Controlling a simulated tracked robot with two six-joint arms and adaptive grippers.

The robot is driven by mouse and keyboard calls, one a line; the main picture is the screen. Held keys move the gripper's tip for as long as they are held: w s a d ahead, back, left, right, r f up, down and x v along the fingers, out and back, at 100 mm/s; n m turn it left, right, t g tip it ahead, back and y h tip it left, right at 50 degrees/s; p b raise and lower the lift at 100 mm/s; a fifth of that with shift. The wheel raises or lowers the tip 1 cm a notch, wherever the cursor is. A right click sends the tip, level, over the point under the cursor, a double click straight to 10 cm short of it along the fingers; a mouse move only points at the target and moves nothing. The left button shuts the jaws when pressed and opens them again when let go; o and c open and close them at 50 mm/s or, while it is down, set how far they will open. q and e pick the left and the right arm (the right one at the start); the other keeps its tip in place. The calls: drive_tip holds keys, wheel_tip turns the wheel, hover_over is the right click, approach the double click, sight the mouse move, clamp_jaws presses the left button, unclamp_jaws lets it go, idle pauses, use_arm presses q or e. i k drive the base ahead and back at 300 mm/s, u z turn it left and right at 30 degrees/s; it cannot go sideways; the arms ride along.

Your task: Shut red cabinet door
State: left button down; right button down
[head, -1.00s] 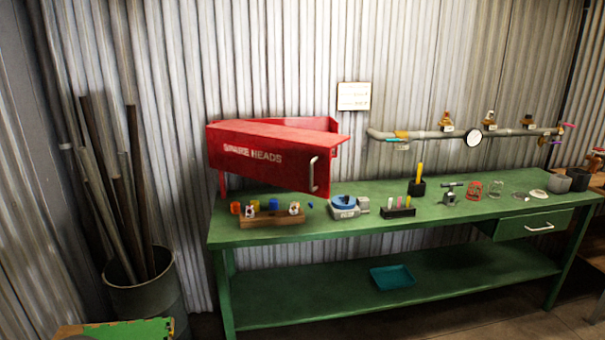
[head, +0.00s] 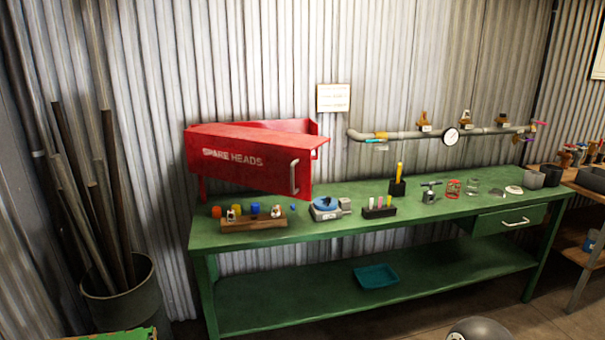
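The red cabinet (head: 318,128) is mounted on the corrugated wall above the left end of the green workbench. Its red door (head: 232,158), lettered "SPARE HEADS", stands open, swung out over the bench from its left side. The door's pale vertical handle (head: 294,177) is near the door's right edge. The door hides most of the cabinet's inside. Neither of my grippers is in view.
A pipe with gauge (head: 451,136) runs along the wall. A bin of poles (head: 125,300) stands left.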

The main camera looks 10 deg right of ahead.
sight(277, 161)
drive_tip(key=i, duration=1)
